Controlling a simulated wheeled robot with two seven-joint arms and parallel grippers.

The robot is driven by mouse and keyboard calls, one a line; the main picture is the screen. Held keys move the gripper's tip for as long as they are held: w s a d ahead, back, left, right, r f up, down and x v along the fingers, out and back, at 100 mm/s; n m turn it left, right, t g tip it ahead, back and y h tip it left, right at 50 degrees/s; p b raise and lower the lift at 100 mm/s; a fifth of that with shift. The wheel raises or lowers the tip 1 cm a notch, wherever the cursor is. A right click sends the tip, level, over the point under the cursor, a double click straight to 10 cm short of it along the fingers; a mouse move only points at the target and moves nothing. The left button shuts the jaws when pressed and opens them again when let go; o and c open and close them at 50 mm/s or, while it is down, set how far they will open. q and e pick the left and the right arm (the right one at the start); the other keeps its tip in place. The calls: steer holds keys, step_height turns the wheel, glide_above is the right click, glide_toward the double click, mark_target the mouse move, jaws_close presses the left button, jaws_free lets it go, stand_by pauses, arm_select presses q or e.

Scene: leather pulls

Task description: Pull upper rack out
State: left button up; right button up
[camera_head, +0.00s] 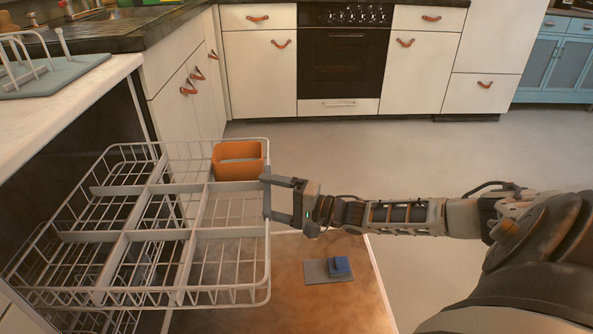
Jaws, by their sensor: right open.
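The upper rack (122,236) is a white wire basket with dividers. It stands well out of the dark dishwasher opening at the left, above the lowered door (300,251). My right gripper (268,198) is at the rack's front side, its right side in the picture. Its jaws are open, with the fingertips at the front wires; I cannot tell whether they touch. An orange container (238,161) sits in the rack's far front corner. My left gripper is not in view.
A blue block on a grey plate (329,270) is on the lowered door. A white counter with a grey drying rack (52,76) is at the upper left. Cream cabinets and an oven (345,60) line the back. The grey floor between is clear.

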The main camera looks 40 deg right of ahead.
arm_select(q)
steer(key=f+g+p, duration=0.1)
steer(key=p, duration=0.1)
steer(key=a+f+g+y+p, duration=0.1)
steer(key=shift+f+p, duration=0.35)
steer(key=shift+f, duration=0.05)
arm_select(e)
steer(key=v, duration=1.5)
steer(key=shift+d+r, duration=0.15)
steer(key=shift+s, duration=0.15)
